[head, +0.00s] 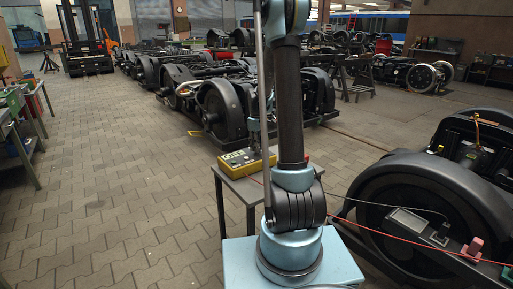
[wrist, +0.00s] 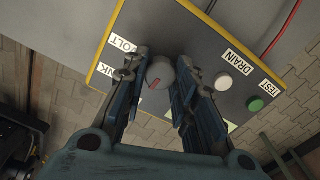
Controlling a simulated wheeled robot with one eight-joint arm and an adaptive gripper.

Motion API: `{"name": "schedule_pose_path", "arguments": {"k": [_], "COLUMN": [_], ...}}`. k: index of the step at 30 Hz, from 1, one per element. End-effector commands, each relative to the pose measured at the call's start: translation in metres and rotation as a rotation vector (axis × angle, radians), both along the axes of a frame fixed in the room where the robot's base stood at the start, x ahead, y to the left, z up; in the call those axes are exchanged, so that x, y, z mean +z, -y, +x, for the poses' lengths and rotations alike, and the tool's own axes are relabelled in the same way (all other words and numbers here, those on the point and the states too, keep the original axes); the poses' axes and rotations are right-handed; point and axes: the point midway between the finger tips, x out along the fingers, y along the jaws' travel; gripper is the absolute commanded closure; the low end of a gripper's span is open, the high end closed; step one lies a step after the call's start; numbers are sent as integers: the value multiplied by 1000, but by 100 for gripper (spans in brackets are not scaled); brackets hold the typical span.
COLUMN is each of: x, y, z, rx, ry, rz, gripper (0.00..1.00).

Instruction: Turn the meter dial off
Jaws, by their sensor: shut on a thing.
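The meter (head: 238,158) is a yellow-edged box on a small stand, just left of my arm in the head view. Its grey panel (wrist: 207,45) fills the middle of the wrist view. The round grey dial (wrist: 161,72) has a red mark on its lower left side. My gripper (wrist: 161,62) has one finger on each side of the dial and is shut on it. The finger pads partly hide the panel and its labels. Printed labels read VOLT, DRAIN and TEST; another, partly covered, ends in NK.
A white button (wrist: 223,82) and a green button (wrist: 255,104) sit right of the dial. A red cable (wrist: 284,28) runs past the panel. A large black wheel (head: 425,205) stands at the right, and paved floor (head: 110,190) is clear at the left.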

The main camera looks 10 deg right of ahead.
Motion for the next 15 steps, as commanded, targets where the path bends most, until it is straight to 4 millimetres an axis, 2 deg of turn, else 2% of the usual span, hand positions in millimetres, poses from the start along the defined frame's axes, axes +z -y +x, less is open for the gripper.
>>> {"name": "schedule_pose_path", "arguments": {"k": [15], "x": [0], "y": [1], "z": [1], "rx": [78], "ry": [1], "rz": [-1], "gripper": [98]}}
